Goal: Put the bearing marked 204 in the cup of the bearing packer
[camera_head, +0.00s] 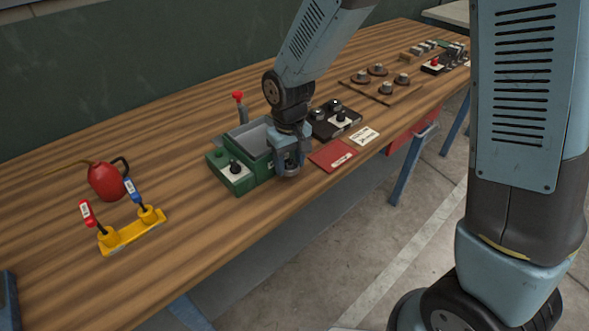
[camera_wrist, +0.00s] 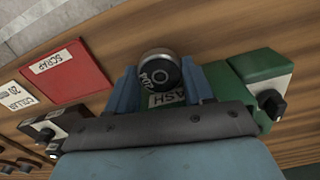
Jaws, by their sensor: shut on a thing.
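My gripper (camera_head: 288,168) is shut on a round bearing (camera_wrist: 160,72) with a dark centre and a pale rim. Markings show on its side in the wrist view, but I cannot read the number. In the head view the gripper hangs at the front right of a green washing unit (camera_head: 231,176), and the fingers mostly hide the bearing. In the wrist view the bearing is between the two blue fingers, in front of a partly covered label on the green unit. I cannot tell which device is the bearing packer; its cup is not clearly visible.
A red SCRAP mat (camera_head: 332,155) and a white card (camera_head: 364,136) lie right of the gripper. A black unit with knobs (camera_head: 336,119) is behind them. A board (camera_head: 381,91) holds several round parts. A red oil can (camera_head: 107,182) and yellow stand (camera_head: 133,232) are left.

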